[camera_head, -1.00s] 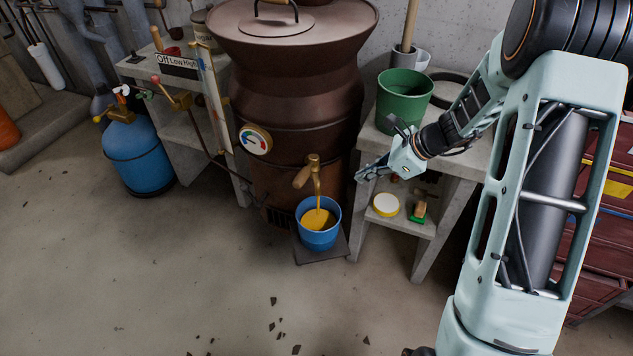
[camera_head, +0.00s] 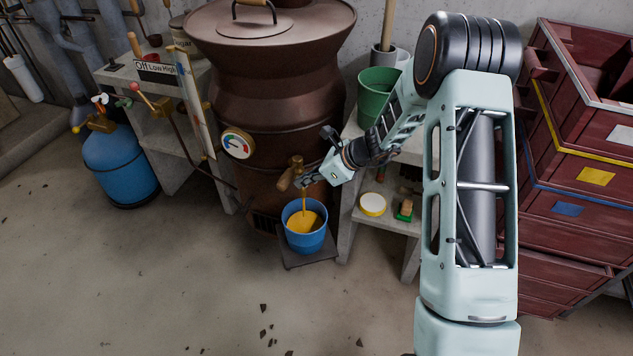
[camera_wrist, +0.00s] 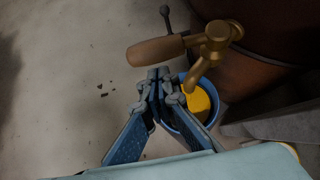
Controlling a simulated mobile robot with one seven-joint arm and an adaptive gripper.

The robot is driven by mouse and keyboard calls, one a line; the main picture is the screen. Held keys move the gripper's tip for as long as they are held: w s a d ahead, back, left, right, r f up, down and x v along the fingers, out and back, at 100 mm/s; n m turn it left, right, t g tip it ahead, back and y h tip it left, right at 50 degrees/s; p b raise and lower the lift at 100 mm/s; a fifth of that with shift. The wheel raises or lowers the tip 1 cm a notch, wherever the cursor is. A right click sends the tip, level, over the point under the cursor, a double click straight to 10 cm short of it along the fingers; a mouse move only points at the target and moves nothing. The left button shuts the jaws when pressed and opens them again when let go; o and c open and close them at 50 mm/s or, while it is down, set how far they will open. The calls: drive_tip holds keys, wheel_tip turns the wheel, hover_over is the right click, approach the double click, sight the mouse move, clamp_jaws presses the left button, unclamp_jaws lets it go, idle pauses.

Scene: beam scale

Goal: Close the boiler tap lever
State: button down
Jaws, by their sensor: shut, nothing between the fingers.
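The boiler (camera_head: 265,110) is a large brown vessel with a brass tap (camera_head: 297,163) low on its front. The tap's lever has a tan wooden handle (camera_head: 285,181). In the wrist view the lever handle (camera_wrist: 155,51) points left from the brass tap body (camera_wrist: 214,40). Golden liquid runs from the spout into a blue bucket (camera_head: 304,243), which holds more of it. My gripper (camera_head: 305,181) is shut and empty, close to the right of the tap. In the wrist view its fingertips (camera_wrist: 159,76) appear just below the handle; I cannot tell whether they touch it.
The bucket stands on a dark slab (camera_head: 318,260) on the floor. A concrete shelf (camera_head: 388,217) to the right holds a green bucket (camera_head: 373,92), a yellow-rimmed lid (camera_head: 373,204) and a brush. A blue gas cylinder (camera_head: 122,165) stands left. Red crates (camera_head: 580,150) are stacked at right.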

drive_tip(key=shift+w+a, duration=0.2)
drive_tip(key=shift+a, duration=0.2)
drive_tip(key=shift+a+f+b, duration=0.1)
drive_tip(key=shift+b, duration=0.25)
drive_tip(key=shift+a+m+b, duration=0.2)
drive_tip(key=shift+m+b, duration=0.15)
drive_tip(key=shift+m, duration=0.05)
